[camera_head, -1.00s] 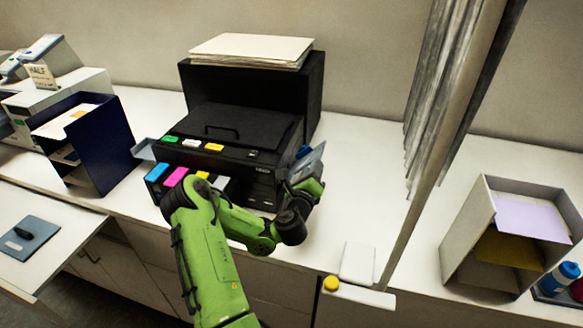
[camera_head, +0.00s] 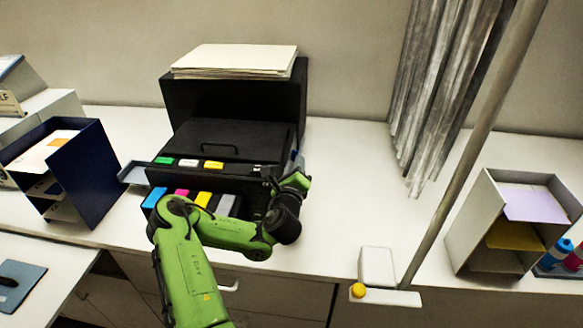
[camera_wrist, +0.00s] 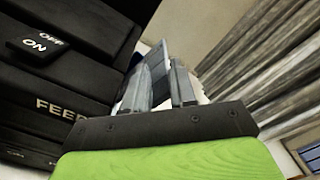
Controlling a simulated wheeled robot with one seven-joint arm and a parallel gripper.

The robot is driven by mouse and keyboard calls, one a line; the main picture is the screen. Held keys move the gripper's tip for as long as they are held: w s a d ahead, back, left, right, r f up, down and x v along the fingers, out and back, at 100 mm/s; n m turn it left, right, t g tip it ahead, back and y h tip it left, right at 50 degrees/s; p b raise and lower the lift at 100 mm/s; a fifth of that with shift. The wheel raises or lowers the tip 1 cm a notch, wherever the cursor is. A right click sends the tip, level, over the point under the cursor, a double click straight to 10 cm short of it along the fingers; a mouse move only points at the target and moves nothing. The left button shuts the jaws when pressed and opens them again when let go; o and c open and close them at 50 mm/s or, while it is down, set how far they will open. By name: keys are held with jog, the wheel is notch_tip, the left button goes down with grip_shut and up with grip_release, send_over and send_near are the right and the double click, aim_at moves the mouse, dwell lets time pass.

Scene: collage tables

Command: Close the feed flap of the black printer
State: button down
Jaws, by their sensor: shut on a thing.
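The black printer (camera_head: 235,135) stands on the white counter, with colored cartridges along its front. Its dark side fills the left of the wrist view, with a FEED label (camera_wrist: 60,108) and an ON/OFF switch (camera_wrist: 40,46). The grey-blue feed flap (camera_wrist: 155,80) stands at the printer's right side, looking nearly upright. My gripper (camera_wrist: 158,68) is shut on the flap, one finger on either side of it. In the head view, my wrist hides most of the flap and the fingertips. I cannot tell whether the flap touches the printer body.
A black stand (camera_head: 235,92) with a paper stack (camera_head: 235,58) rises behind the printer. A grey tray (camera_head: 132,173) sticks out at its left. A navy file holder (camera_head: 90,185) stands left. Grey curtains (camera_head: 435,90) and a pole (camera_head: 480,130) stand right. The counter between is clear.

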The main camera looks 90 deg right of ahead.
jog(key=shift+w+a+f, duration=0.1)
jog(key=shift+f, duration=0.65)
jog(key=c, duration=0.8)
grip_release()
jog(key=shift+r, duration=0.1)
jog(key=shift+c, duration=0.2)
jog(key=shift+r, duration=0.1)
jog(key=shift+w+r, duration=0.1)
